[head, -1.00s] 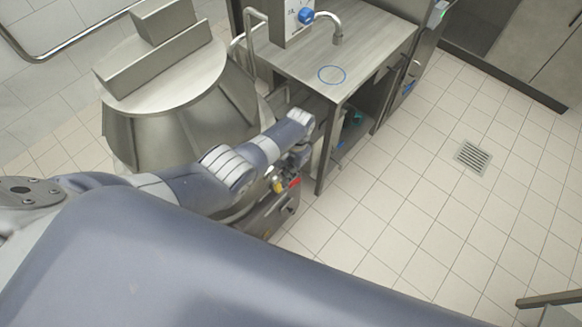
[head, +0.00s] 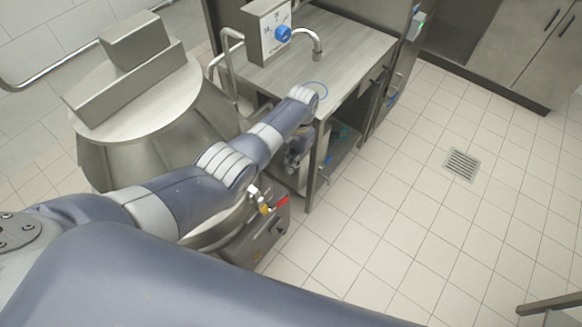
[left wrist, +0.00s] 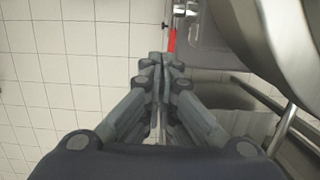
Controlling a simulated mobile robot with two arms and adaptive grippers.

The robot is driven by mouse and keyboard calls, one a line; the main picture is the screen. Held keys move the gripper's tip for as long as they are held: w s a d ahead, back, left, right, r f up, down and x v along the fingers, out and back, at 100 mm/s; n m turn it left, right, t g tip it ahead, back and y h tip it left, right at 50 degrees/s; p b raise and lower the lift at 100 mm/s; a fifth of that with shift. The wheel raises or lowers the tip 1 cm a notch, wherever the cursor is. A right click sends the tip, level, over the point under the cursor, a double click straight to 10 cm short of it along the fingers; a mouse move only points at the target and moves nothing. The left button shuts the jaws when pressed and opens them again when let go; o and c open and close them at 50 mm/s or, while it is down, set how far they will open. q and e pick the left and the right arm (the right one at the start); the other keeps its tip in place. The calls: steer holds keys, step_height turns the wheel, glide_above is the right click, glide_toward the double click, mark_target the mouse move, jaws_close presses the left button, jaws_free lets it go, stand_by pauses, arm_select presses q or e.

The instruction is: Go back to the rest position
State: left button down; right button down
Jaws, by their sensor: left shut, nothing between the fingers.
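My left arm reaches in from the left in the head view, over the steel kettle's side, to the front corner of the steel table. My left gripper (head: 294,160) hangs below the wrist beside the table leg, small and partly hidden by the arm. In the left wrist view my left gripper (left wrist: 160,62) has its fingers together, with nothing between them. My right gripper is not in view.
The steel table (head: 345,45) carries a dispenser (head: 267,30) with a blue knob and a tap. The large kettle (head: 150,95) stands left. A machine with a red handle (head: 282,201) is below the arm. Tiled floor (head: 400,220) with a drain (head: 461,164) is clear on the right.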

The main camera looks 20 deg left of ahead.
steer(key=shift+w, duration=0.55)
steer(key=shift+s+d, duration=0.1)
